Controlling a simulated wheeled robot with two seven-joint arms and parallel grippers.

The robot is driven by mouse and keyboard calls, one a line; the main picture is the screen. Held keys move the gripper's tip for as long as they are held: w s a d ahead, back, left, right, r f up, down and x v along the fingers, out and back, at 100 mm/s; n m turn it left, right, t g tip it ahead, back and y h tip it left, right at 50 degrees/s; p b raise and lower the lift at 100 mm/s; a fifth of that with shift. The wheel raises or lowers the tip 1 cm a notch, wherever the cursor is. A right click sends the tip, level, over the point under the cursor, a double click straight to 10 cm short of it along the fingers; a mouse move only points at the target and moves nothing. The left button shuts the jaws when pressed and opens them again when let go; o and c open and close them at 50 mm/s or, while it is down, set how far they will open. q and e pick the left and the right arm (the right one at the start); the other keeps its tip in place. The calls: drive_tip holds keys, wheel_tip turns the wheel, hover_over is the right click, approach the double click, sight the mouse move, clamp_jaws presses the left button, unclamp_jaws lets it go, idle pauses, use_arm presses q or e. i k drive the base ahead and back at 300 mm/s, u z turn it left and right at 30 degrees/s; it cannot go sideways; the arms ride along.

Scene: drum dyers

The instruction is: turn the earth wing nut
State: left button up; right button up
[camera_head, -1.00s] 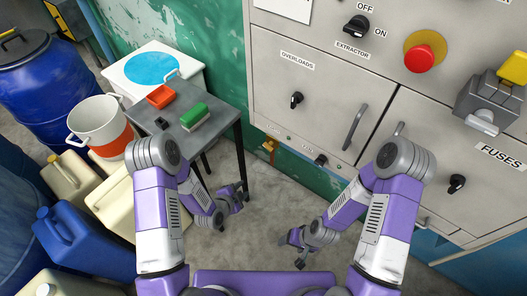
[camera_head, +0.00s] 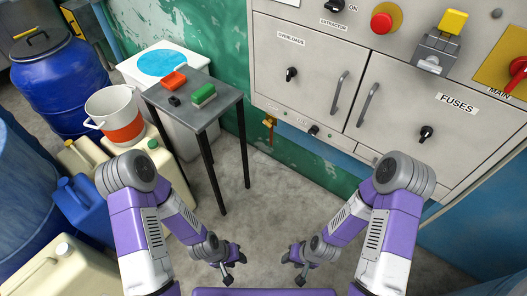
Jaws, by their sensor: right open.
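A small brass-orange fitting (camera_head: 269,124) hangs under the lower left edge of the grey cabinet, against the green wall. It may be the earth wing nut, but it is too small to tell its shape. My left gripper (camera_head: 235,267) is low over the floor, in front of the small table, with its fingers apart and empty. My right gripper (camera_head: 293,267) is low over the floor to its right, open and empty. Both are well short of the cabinet and touch nothing.
The grey cabinet (camera_head: 310,50) carries knobs, handles and a red button (camera_head: 381,21). A small metal table (camera_head: 228,97) with a green brush (camera_head: 204,94) stands left of the fitting. Jerrycans, a bucket (camera_head: 113,112) and a blue drum (camera_head: 58,85) crowd the left. The middle floor is clear.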

sight(268, 124)
drive_tip(key=z, duration=0.25)
drive_tip(key=k, duration=0.35)
drive_tip(key=u, duration=1.1)
drive_tip(key=i, duration=1.2)
drive_tip(key=z, duration=0.4)
